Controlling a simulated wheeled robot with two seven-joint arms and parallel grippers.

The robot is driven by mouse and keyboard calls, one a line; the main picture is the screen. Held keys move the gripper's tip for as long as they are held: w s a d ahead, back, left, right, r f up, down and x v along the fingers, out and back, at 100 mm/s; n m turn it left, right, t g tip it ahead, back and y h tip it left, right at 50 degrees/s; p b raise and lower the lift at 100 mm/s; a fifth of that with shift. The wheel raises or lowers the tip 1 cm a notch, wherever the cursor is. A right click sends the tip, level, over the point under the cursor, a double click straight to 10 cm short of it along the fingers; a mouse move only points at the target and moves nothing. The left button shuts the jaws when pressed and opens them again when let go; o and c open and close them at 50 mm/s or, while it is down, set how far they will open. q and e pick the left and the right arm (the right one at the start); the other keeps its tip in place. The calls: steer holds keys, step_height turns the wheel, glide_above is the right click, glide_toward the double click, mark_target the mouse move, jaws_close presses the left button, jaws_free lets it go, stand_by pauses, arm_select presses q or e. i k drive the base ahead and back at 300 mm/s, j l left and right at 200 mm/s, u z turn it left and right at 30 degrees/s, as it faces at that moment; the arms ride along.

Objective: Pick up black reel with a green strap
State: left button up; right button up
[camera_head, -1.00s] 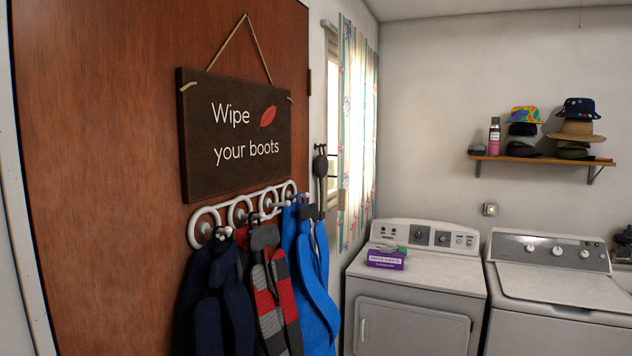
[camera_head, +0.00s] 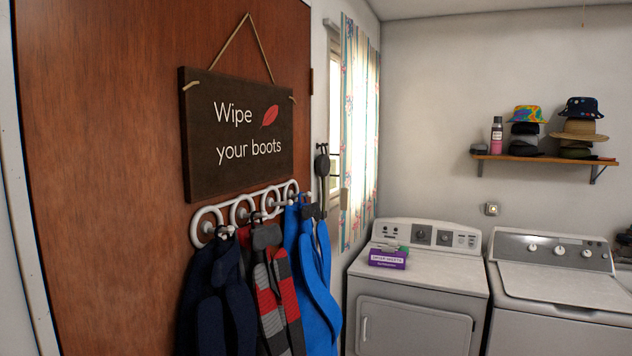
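I cannot clearly make out a black reel with a green strap. A small green bit (camera_head: 404,248) shows on top of the left white machine, just behind a purple box (camera_head: 388,259); its shape is too small to tell. A black item with a rounded top (camera_head: 321,165) hangs on the wall beside the window, and no green shows on it. A dark object (camera_head: 625,240) is partly cut off at the right edge. Neither of my grippers is in view.
Two white laundry machines, one on the left (camera_head: 415,325) and one on the right (camera_head: 560,290), stand against the back wall. A shelf (camera_head: 545,158) holds hats. Dark, red-grey and blue items hang from a white hook rack (camera_head: 205,224) on the brown door (camera_head: 100,150).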

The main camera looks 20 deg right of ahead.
mark_target(323, 164)
steer(key=l+u, duration=0.2)
steer(key=u, duration=0.65)
steer(key=l+u, duration=0.3)
steer(key=l, duration=0.35)
steer(key=l+u, duration=0.3)
steer(key=l, duration=0.35)
steer(key=i, duration=0.05)
